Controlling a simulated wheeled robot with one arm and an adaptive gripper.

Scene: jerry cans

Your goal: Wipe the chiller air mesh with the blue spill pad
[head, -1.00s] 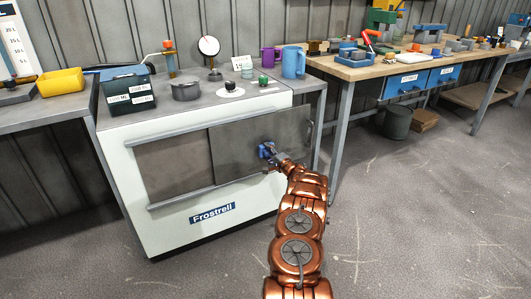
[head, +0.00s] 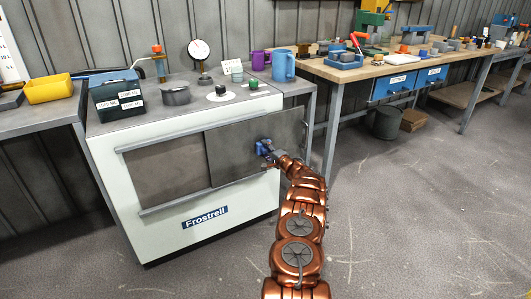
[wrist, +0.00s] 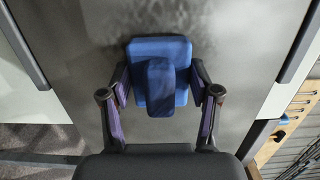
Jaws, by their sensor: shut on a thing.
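The blue spill pad (wrist: 181,55) has a raised grip block on its back and shows in the wrist view between my gripper's fingers (wrist: 160,88). In the head view the pad (head: 261,147) lies flat against or very close to the right dark panel of the chiller front. My gripper (head: 273,154) is shut on the pad. The chiller (head: 205,240) is a white cabinet labelled Frostrell with two grey front panels, the right one (head: 225,155) overlapping the left one (head: 165,175). Dark smudges show on the surface above the pad in the wrist view. I cannot tell contact for certain.
A wooden workbench (head: 385,66) stands at the right. The floor (head: 430,220) before it is open.

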